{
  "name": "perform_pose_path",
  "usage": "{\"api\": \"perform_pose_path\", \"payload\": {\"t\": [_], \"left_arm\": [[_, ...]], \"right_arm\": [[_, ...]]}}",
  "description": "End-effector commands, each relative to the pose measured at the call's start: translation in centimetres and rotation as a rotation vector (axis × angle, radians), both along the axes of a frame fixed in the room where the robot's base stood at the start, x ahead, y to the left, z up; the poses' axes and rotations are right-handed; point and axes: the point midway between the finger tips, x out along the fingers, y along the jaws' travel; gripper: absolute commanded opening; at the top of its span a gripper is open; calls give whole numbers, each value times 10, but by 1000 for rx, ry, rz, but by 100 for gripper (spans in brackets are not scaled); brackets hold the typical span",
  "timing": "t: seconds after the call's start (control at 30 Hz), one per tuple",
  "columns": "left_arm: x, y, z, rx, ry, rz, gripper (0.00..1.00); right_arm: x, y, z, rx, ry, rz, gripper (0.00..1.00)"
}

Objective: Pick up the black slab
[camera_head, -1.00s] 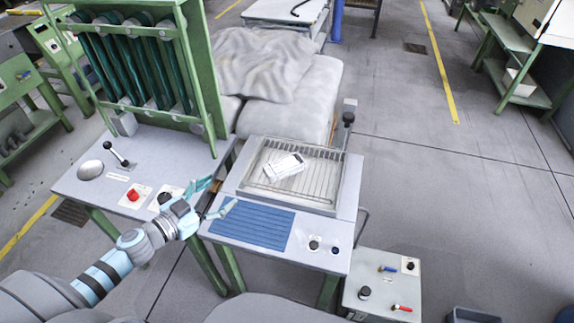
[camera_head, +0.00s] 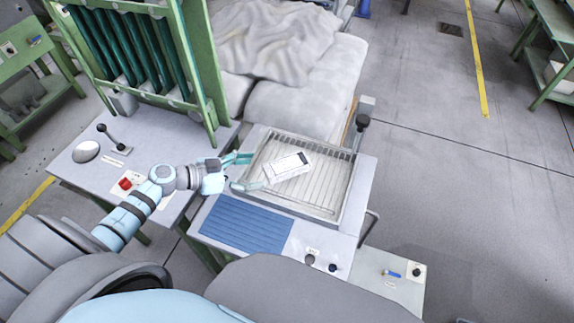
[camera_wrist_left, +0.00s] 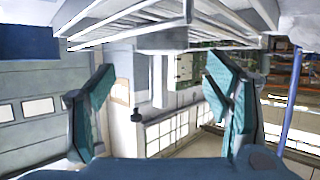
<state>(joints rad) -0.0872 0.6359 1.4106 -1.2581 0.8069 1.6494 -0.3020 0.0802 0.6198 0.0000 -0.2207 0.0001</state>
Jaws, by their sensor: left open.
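No plainly black slab shows. A flat, whitish slab (camera_head: 287,166) with a dark patch near its upper right end lies at a slant on the wire rack of the tray (camera_head: 345,190) in the head view. My left gripper (camera_head: 246,172) is open and empty, just left of the slab, its fingers pointing right towards it over the tray's left edge. In the left wrist view the two teal fingers of my left gripper (camera_wrist_left: 160,92) stand wide apart. A pale block (camera_wrist_left: 160,67) shows between and above them; I cannot tell if it is the slab. My right gripper is out of view.
A blue ribbed mat (camera_head: 247,226) lies in front of the tray, with black knobs (camera_head: 310,259) to its right. A green frame (camera_head: 215,80) rises behind the left table. A grey cloth-covered bulk (camera_head: 290,110) stands behind the tray.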

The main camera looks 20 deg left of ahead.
Motion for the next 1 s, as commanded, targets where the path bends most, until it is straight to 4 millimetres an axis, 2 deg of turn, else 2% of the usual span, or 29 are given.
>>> {"api": "perform_pose_path", "payload": {"t": [0.03, 0.17, 0.4, 0.67, 0.77, 1.0], "left_arm": [[9, -8, -5, -3, -4, 1, 72], [21, -18, -11, -1, -1, 0, 72], [52, -45, -22, 0, -2, 3, 72], [58, -49, -25, 3, 0, 3, 72], [57, -49, -25, 2, -1, 3, 59], [57, -49, -25, 2, -1, 3, 20]], "right_arm": [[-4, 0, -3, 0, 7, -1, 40], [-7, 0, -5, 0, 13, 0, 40], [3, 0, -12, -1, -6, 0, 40], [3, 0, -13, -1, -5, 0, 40], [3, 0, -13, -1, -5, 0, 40], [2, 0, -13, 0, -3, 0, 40]]}}
